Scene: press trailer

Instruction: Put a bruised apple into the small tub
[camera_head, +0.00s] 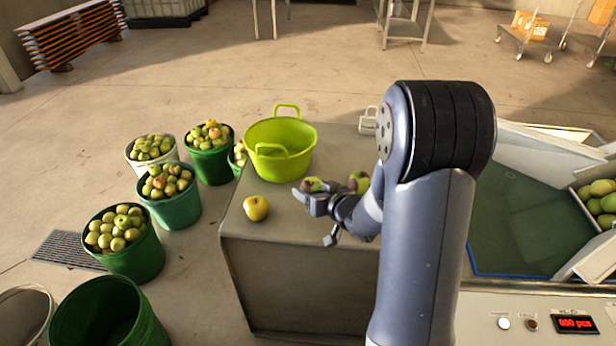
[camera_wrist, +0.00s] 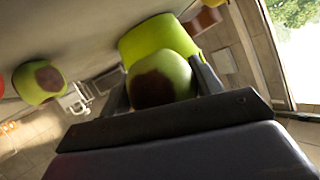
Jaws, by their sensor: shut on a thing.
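The small tub (camera_head: 281,148) is yellow-green with two loop handles and stands on the grey bench top; it looks empty. It also shows behind the held apple in the wrist view (camera_wrist: 157,37). My gripper (camera_head: 312,198) is shut on a green apple with a brown bruise (camera_wrist: 162,82), held in front of and a little right of the tub. This apple also shows at the fingers in the head view (camera_head: 312,184). A second bruised apple (camera_head: 359,181) is to the right, partly behind my arm; its brown patch shows in the wrist view (camera_wrist: 40,82). A yellow apple (camera_head: 256,208) without visible bruise sits near the bench's left edge.
The grey bench (camera_head: 300,258) has bare room around the tub. Several green and white buckets of apples (camera_head: 170,206) stand on the floor to the left. A white mug-like object (camera_head: 368,121) stands at the bench's back. A green-floored trough (camera_head: 520,215) is at right.

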